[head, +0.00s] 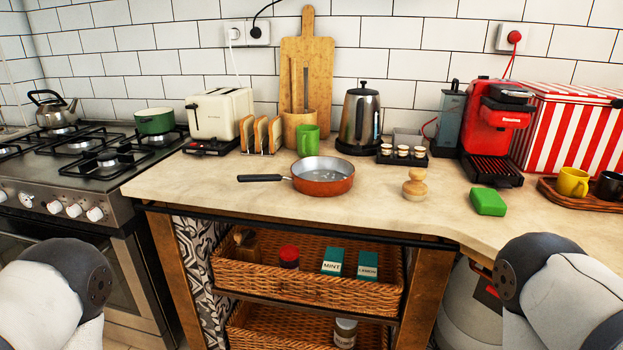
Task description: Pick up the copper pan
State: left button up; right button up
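The copper pan (323,186) sits upright on the pale countertop (222,207) near the middle of the head view. Its outside is copper-orange and its inside is silvery. Its black handle (262,178) points left, roughly level with the counter's front edge. Nothing covers the pan. Only rounded grey and white links of my two arms show, at the lower left and lower right corners. Both grippers are out of view, and neither arm touches the pan.
Behind the pan stand a green mug (308,141) and a kettle (361,118). To its right are a wooden brush (414,187), a green box (487,202) and a red coffee machine (497,130). The counter left of the handle is clear. Wicker baskets (308,292) sit below.

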aim_at(315, 177)
jog(key=i+j+z, duration=0.15)
jog(key=j, duration=0.15)
jog(key=i+j+z, duration=0.15)
jog(key=j, duration=0.2)
jog(key=i+j+z, duration=0.15)
jog(key=j, duration=0.2)
jog(key=j+z, duration=0.15)
jog(key=j, duration=0.2)
